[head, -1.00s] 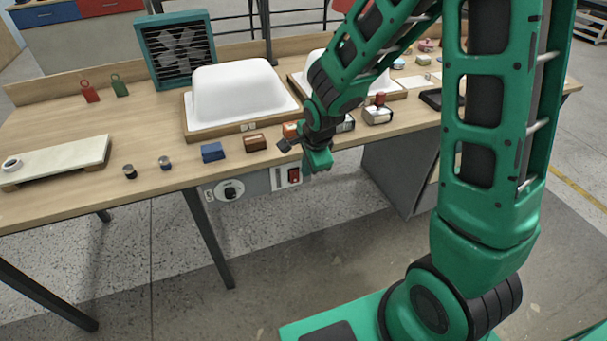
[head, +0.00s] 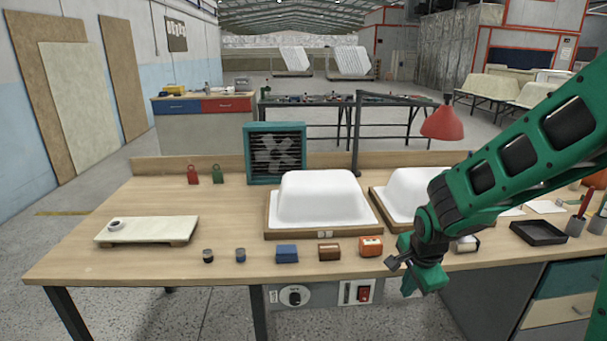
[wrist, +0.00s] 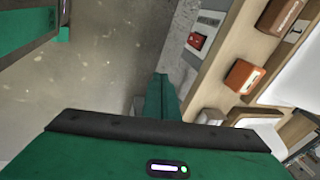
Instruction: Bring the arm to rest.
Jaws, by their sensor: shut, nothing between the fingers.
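My gripper (head: 418,280) hangs at the front edge of the workbench (head: 120,250), right of the orange block (head: 370,246) and in front of the second white tub shell. It is shut and empty. In the wrist view its green fingers (wrist: 162,95) are together over the grey floor, with the bench edge to the right. My green arm reaches in from the right and hides part of the bench's right side.
Two white tub shells (head: 322,197) (head: 405,192) sit on wooden boards. A blue block (head: 287,254), a brown block (head: 329,251) and small dark-topped jars (head: 208,256) line the front edge. A red lamp (head: 442,122) and a fan (head: 275,153) stand behind. A switch panel (head: 320,294) hangs below.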

